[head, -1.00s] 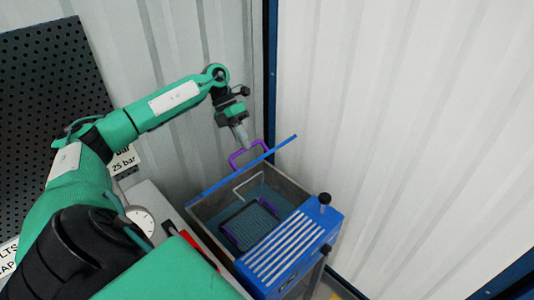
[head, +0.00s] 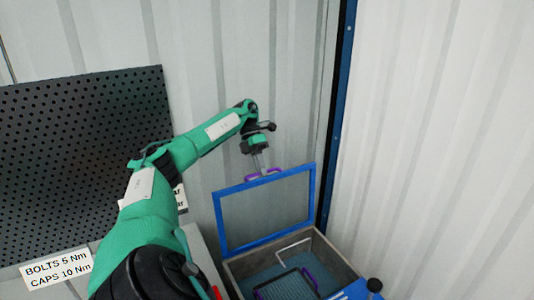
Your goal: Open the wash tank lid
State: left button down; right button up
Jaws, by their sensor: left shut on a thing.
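The wash tank (head: 330,258) is a grey metal box at the lower middle of the head view, cut off by the bottom edge. Its lid, a blue frame (head: 218,222) around a grey panel, stands raised at the tank's back edge, so the inside shows. A purple handle (head: 250,178) sits at the lid's top edge. My left gripper (head: 262,172) is shut on the purple handle from above. My right gripper is out of view.
A dark basket (head: 285,284) with purple handles lies inside the tank. A black perforated board (head: 80,130) stands on the left, above a torque label (head: 55,269). Corrugated walls and a blue corner post (head: 340,110) close off the back.

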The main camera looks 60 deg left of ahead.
pick_arm(q)
jog(key=shift+a+f, duration=0.25)
jog(key=shift+f, duration=0.4)
jog(key=c, duration=1.7)
grip_release()
jog(key=shift+o, duration=1)
jog(key=shift+w+a, duration=0.2)
jog(key=p+v, duration=0.3)
jog(key=v, duration=0.4)
jog(key=shift+r, duration=0.25)
